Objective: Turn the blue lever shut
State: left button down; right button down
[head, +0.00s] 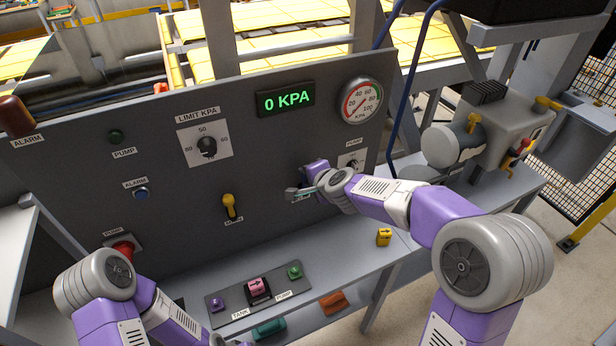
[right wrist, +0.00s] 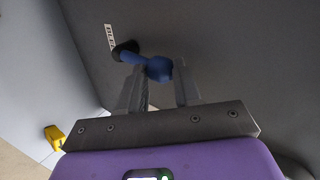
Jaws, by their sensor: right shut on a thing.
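The blue lever (right wrist: 152,66) shows in the right wrist view, with its dark pivot on the grey panel beside a white label. Its shaft runs from the pivot to a rounded end between my fingers. My right gripper (right wrist: 162,84) is shut on that rounded end. In the head view my right gripper (head: 297,192) is at the panel's lower right part, and it and my wrist hide the lever there. My left arm comes in at the bottom left of the head view, and its gripper is out of the picture.
The panel (head: 285,140) carries a 0 KPA display (head: 286,99), a round gauge (head: 361,100), a limit knob (head: 207,147) and a yellow lever (head: 230,205). A shelf below holds a small control box (head: 256,290) and a yellow block (head: 384,236). A pump (head: 452,144) stands at right.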

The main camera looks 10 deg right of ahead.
jog(key=c, duration=0.8)
grip_release()
jog(key=p+v, duration=0.3)
jog(key=v, duration=0.4)
jog(key=shift+s+r, duration=0.1)
jog(key=shift+s, duration=0.15)
